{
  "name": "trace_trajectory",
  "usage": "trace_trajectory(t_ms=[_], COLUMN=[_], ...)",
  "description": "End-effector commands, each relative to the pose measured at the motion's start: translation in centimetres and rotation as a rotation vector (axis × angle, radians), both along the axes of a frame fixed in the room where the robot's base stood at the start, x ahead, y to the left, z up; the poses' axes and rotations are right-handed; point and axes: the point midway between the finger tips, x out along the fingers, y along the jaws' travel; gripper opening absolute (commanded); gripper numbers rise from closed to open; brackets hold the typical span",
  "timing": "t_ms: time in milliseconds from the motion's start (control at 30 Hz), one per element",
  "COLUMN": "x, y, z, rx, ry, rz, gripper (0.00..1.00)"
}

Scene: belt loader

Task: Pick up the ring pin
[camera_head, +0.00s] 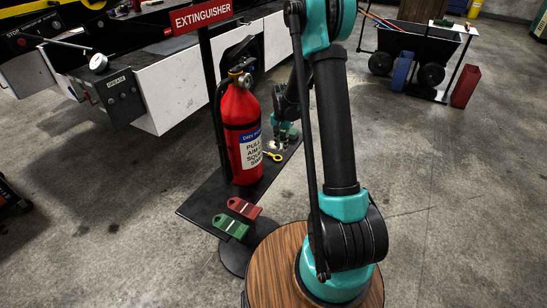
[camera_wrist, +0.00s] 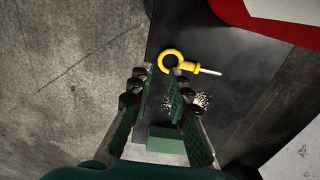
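The yellow ring pin (camera_wrist: 172,57) lies on a dark flat plate (camera_wrist: 225,120) in the wrist view. Its ring is on the left and its silver shaft points right. In the head view the ring pin (camera_head: 272,156) lies to the right of the red fire extinguisher (camera_head: 240,125). My gripper (camera_wrist: 161,78) is open, with a gap between its green-padded fingers. Its fingertips are just short of the ring in the wrist view; I cannot tell whether they touch it. In the head view my gripper (camera_head: 284,140) hangs over the plate, partly hidden by my arm.
A red tag (camera_head: 244,208) and a green tag (camera_head: 230,226) lie on the plate's near end. The extinguisher sign (camera_head: 201,15) stands on a post behind the plate. A white-sided loader (camera_head: 190,90) is at the back left.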

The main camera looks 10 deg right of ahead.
Motion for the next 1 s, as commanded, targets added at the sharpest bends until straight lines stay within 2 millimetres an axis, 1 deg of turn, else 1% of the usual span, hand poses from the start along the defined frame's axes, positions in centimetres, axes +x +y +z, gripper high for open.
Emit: trace_trajectory(t_ms=[33, 267, 500, 600, 733, 933, 1000], x=[0.0, 0.1, 0.5, 0.4, 0.4, 0.4, 0.4], y=[0.0, 0.0, -0.1, -0.1, -0.1, -0.1, -0.1], z=[-0.5, -1.8, -4.9, -5.8, -6.4, -6.3, -6.3], rx=[0.0, 0.0, 0.0, 0.0, 0.0, 0.0, 0.0], ry=[0.0, 0.0, 0.0, 0.0, 0.0, 0.0, 0.0], rz=[0.0, 0.0, 0.0, 0.0, 0.0, 0.0, 0.0], gripper=[0.18, 0.18, 0.18, 0.18, 0.18, 0.18, 0.09])
